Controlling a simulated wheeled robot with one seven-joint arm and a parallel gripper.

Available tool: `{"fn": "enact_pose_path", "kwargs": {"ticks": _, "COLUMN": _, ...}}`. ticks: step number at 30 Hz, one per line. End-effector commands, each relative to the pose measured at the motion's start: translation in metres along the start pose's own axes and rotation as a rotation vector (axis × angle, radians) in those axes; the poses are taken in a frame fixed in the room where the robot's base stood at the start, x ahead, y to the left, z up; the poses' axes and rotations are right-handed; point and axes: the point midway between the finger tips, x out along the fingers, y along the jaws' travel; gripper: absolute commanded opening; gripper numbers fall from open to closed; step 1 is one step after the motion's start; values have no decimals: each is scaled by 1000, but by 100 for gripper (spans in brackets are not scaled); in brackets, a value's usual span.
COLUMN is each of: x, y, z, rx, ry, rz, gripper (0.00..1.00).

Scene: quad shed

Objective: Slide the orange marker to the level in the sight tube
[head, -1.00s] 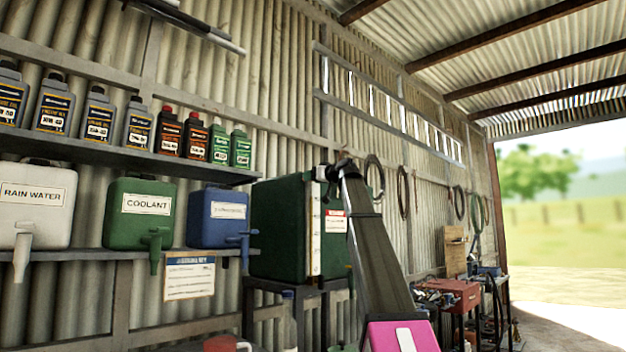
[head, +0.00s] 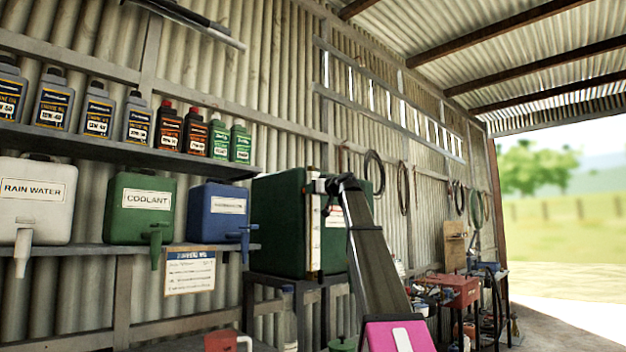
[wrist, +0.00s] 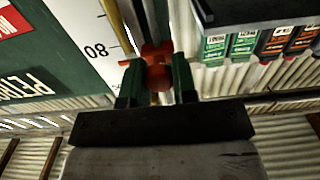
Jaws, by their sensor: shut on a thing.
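The orange marker (wrist: 157,68) shows in the wrist view between the two dark green fingers of my gripper (wrist: 156,84), which is shut on it. A white scale strip (wrist: 85,30) with an "80" mark lies just left of the marker. A thin yellowish line (wrist: 116,25), seemingly part of the sight tube, runs along the strip; I cannot make out the liquid level. In the head view, the green tank (head: 278,225) stands on a dark stand, with the strip (head: 315,235) on its face. My gripper (head: 322,185) is at the strip's upper part; the marker is hidden there.
Left of the tank, a blue container (head: 217,213), a green coolant container (head: 140,208) and a white rain water container (head: 38,200) sit on a shelf. Several bottles (head: 137,120) stand on the shelf above. A cluttered bench with a red box (head: 455,290) is at right.

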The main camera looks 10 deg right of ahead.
Motion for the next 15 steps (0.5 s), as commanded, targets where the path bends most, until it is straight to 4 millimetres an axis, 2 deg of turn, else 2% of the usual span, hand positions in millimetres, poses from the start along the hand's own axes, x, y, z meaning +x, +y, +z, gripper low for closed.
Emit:
{"fn": "enact_pose_path", "kwargs": {"ticks": 1, "x": -1, "y": -1, "z": 6, "rx": 1, "ry": -1, "rz": 0, "gripper": 0}}
{"fn": "enact_pose_path", "kwargs": {"ticks": 9, "x": 0, "y": 0, "z": 5, "rx": -1, "ry": -1, "rz": 0, "gripper": 0}}
{"fn": "enact_pose_path", "kwargs": {"ticks": 10, "x": 0, "y": 0, "z": 5, "rx": -1, "ry": -1, "rz": 0, "gripper": 32}}
{"fn": "enact_pose_path", "kwargs": {"ticks": 12, "x": 0, "y": 0, "z": 5, "rx": -1, "ry": -1, "rz": 0, "gripper": 52}}
{"fn": "enact_pose_path", "kwargs": {"ticks": 15, "x": 0, "y": 0, "z": 5, "rx": -1, "ry": -1, "rz": 0, "gripper": 52}}
